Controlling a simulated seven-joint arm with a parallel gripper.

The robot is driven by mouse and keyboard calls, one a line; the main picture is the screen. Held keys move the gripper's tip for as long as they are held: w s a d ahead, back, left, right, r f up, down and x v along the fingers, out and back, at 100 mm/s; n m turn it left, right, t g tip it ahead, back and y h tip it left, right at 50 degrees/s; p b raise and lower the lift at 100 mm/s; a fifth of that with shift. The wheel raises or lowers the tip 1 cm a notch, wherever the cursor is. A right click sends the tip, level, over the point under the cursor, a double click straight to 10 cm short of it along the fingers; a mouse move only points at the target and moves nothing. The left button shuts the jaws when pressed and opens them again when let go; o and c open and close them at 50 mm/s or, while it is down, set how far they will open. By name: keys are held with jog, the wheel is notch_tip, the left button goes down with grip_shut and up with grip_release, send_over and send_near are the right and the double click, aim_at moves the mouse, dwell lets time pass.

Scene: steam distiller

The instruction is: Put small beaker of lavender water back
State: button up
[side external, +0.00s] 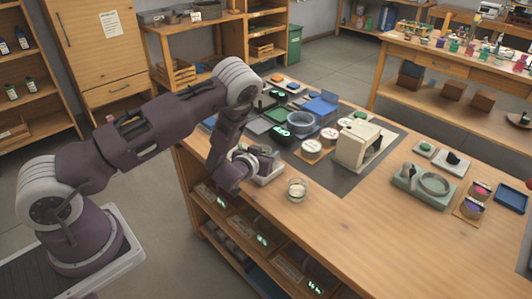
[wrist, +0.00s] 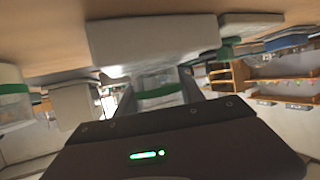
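A small clear beaker with a green band (wrist: 158,88) sits between my fingers in the wrist view. My gripper (wrist: 158,84) has a finger on each side of it and appears shut on it. In the side view my gripper (side external: 250,163) is low at the table's near left edge, beside a pale grey block (side external: 270,168). That block also shows just beyond the beaker in the wrist view (wrist: 150,38). The held beaker is hidden in the side view; I cannot tell whether it touches the block.
Another glass beaker (side external: 297,189) stands near the table's front edge, right of my gripper. A cream machine (side external: 356,146) stands on a dark mat behind it. Boxes and trays crowd the table's far left. The front right tabletop (side external: 370,235) is clear.

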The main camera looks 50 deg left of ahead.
jog(key=o, duration=0.4)
jog(key=shift+c, duration=0.2)
